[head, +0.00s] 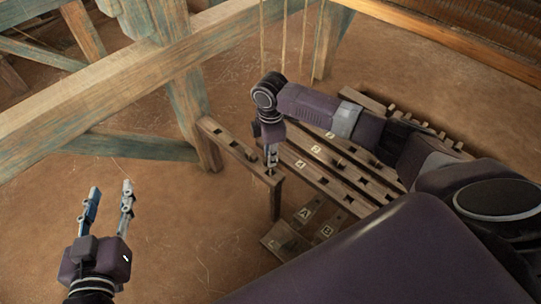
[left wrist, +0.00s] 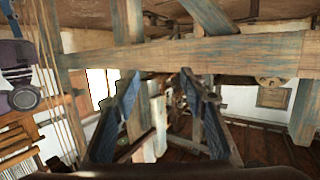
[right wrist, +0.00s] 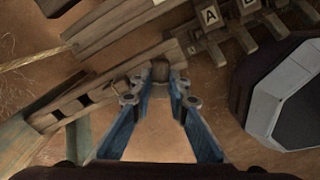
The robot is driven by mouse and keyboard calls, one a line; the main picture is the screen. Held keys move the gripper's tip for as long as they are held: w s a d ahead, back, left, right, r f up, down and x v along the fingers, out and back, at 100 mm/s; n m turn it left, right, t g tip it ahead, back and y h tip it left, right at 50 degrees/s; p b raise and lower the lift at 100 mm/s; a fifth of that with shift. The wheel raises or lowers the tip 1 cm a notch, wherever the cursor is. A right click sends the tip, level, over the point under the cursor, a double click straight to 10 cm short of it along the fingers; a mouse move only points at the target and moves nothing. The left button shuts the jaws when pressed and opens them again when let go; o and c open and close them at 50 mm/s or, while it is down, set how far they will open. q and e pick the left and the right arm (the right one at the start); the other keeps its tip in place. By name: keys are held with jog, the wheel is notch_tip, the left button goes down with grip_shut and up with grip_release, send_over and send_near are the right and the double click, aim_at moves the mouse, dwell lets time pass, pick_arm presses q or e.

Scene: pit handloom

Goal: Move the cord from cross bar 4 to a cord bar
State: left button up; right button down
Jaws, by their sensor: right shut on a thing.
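Cross bar 4 (head: 310,170) is a brown wooden bar with a pale number label, beside other labelled bars. My right gripper (head: 271,165) points down at the near end of a separate slotted wooden rail (head: 228,140). In the right wrist view, my right gripper (right wrist: 157,85) is shut on a small brown wooden peg (right wrist: 160,70) at the end of that rail. Whether a cord is tied to the peg cannot be made out. My left gripper (head: 108,192) is open and empty above the bare floor at the left.
Several thin cords (head: 283,40) hang at the top middle of the head view. A heavy timber beam (head: 110,75) and post cross the upper left. Boards lettered A (head: 304,213) and B (head: 326,231) lie low near the rail's post. The floor at lower left is clear.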

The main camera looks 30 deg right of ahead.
jog(key=shift+f+b, duration=0.35)
jog(key=shift+f, duration=0.25)
jog(key=shift+f+b, duration=0.45)
jog(key=shift+f, duration=0.65)
pick_arm(q)
notch_tip(320, 180, up, 11)
jog(key=d+t+h, duration=0.1)
jog(key=t, duration=0.4)
jog(key=shift+d+t+h, duration=0.25)
jog(key=shift+t+h, duration=0.05)
pick_arm(e)
jog(key=shift+f, duration=1.05)
pick_arm(q)
jog(key=shift+r, duration=0.1)
pick_arm(e)
jog(key=c, duration=1.8)
grip_release()
jog(key=shift+o, duration=0.2)
